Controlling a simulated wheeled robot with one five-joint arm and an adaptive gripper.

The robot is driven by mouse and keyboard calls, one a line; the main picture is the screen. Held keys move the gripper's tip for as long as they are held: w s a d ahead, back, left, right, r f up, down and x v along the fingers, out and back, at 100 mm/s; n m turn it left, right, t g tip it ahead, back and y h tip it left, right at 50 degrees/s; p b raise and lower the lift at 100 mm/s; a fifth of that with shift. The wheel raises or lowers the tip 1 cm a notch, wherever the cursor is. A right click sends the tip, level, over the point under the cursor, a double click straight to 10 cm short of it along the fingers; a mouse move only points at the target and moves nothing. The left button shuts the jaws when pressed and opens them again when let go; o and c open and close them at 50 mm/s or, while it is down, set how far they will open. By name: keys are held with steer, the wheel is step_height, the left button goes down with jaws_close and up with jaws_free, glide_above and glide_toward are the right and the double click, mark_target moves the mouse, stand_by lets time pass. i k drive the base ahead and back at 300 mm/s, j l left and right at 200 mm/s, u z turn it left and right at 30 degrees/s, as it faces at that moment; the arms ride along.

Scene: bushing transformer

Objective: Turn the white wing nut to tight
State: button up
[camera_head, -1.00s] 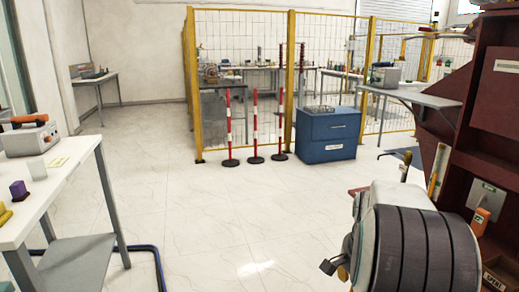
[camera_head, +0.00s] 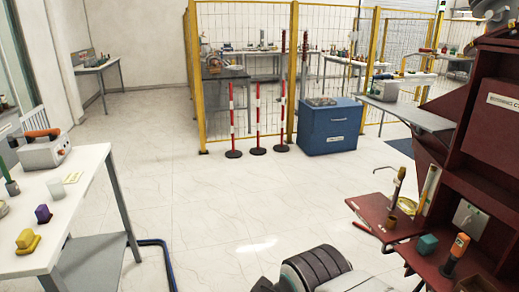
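I cannot make out a white wing nut in this view. The dark red cabinet (camera_head: 487,137) on the right carries a plate that seems to read "BUSHING C.T." (camera_head: 503,101). Its lower red shelf (camera_head: 378,207) holds small parts, too small to identify surely. A dark ribbed part of my arm (camera_head: 318,268) shows at the bottom edge, in front of and left of the cabinet. My gripper's fingers are not seen; the bottom edge cuts off that part of the arm.
A white table (camera_head: 88,180) with a grey toolbox (camera_head: 45,150) and small blocks stands at the left. Red-white posts (camera_head: 257,118) and a blue cabinet (camera_head: 328,128) stand by the yellow fence (camera_head: 293,75). The middle floor (camera_head: 195,215) is clear.

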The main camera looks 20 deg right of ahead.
mark_target(468, 219)
steer(key=k+j+z, duration=0.1)
steer(key=z, duration=2.2)
steer(key=i+j+z, duration=0.15)
steer(key=j, duration=0.2)
steer(key=i+j+z, duration=0.35)
steer(key=j, duration=0.35)
steer(key=i+j+z, duration=0.2)
steer(key=j, duration=0.2)
steer(key=j+z, duration=0.15)
steer(key=j, duration=0.25)
steer(key=i+j+z, duration=0.15)
steer(key=j, duration=0.25)
